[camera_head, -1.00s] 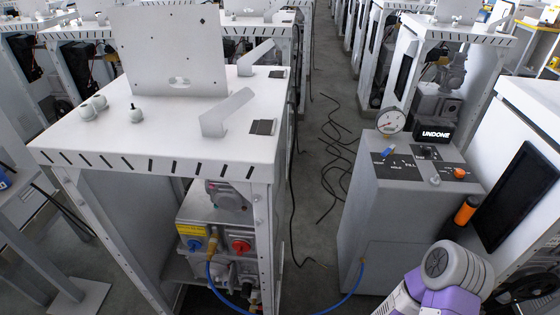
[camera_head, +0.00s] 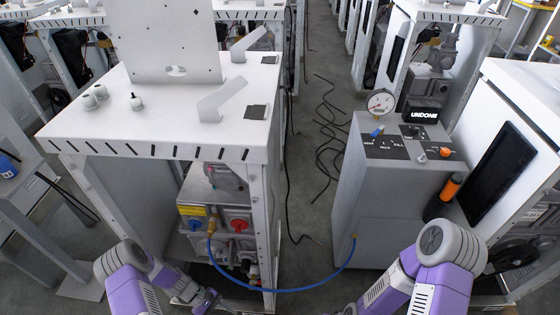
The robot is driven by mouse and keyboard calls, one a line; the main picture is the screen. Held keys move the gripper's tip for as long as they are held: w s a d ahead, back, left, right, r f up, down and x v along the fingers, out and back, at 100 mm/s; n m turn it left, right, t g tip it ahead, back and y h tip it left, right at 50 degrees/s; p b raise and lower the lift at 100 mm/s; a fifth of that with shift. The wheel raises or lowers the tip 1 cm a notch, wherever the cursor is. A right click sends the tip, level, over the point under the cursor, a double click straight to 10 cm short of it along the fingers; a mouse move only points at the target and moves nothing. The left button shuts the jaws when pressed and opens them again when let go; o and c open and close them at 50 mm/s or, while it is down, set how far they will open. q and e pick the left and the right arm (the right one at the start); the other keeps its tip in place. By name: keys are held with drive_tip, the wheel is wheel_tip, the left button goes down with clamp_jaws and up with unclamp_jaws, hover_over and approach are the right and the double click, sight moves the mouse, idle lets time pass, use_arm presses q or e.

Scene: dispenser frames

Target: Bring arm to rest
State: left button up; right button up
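My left arm comes in at the bottom left, purple and grey. Its forearm points right toward the foot of the white dispenser frame (camera_head: 75,135). My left gripper (camera_head: 207,299) shows small and dark at the bottom edge, in front of the frame's lower opening; whether its fingers are open cannot be made out. My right arm, purple and grey, is at the bottom right in front of the grey cabinet (camera_head: 345,215). Its forearm slopes down to the left and runs out at the bottom edge, so my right gripper is out of view. I see nothing held.
A blue hose (camera_head: 290,291) sags from the valve unit (camera_head: 232,221) in the frame across to the grey cabinet. The cabinet carries a gauge (camera_head: 380,102) and a sign (camera_head: 424,114) reading UNDONE. Black cables (camera_head: 325,145) lie on the aisle floor. White cabinets stand close on the right.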

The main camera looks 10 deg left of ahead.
use_arm(q)
drive_tip(key=s+d+r+m+t+y+p, duration=0.3)
drive_tip(key=d+r+m, duration=0.6)
drive_tip(key=d+r, duration=0.3)
drive_tip(key=s+t+y, duration=0.1)
drive_tip(key=y, duration=0.1)
drive_tip(key=shift+d+m+y, duration=0.2)
drive_tip(key=shift+m+y, duration=0.1)
drive_tip(key=shift+m, duration=0.1)
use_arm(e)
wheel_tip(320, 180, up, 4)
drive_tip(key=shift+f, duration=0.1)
